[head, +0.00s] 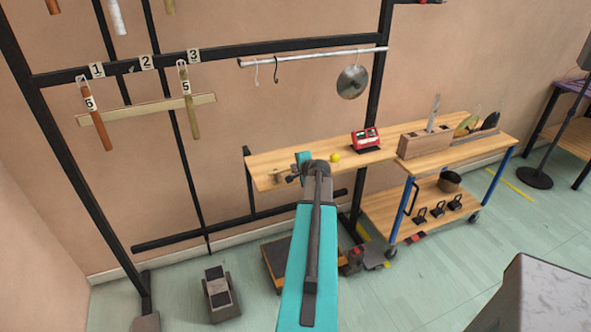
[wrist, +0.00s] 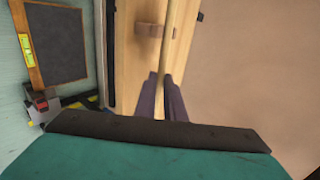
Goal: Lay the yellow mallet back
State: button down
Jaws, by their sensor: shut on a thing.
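My gripper (wrist: 165,82) is shut on a pale stick (wrist: 164,42), the handle of the yellow mallet, in the wrist view. The stick runs up past the picture's top edge, so its head is outside that view. In the head view a yellow ball (head: 335,158), which looks like the mallet's head, shows just right of my wrist, over the wooden bench (head: 262,163). My arm hides the handle there. A small brown block (wrist: 155,30) sits on the bench beside and behind the stick; I cannot tell whether they touch. My gripper (head: 292,178) is partly hidden at the bench's left end.
A red device (head: 366,139) stands on the bench. To the right is a trolley (head: 478,141) with a wooden block holder (head: 424,142) on top and a pot (head: 449,181) below. A black frame (head: 206,51) with hanging tubes stands left. A dark board (wrist: 55,45) lies low.

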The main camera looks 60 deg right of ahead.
jog(key=shift+f, duration=0.2)
dwell(0.4)
jog(key=c, duration=1.8)
grip_release()
jog(key=shift+o, duration=0.2)
jog(key=b+v, duration=0.3)
jog(key=v, duration=1.1)
jog(key=shift+b, duration=0.3)
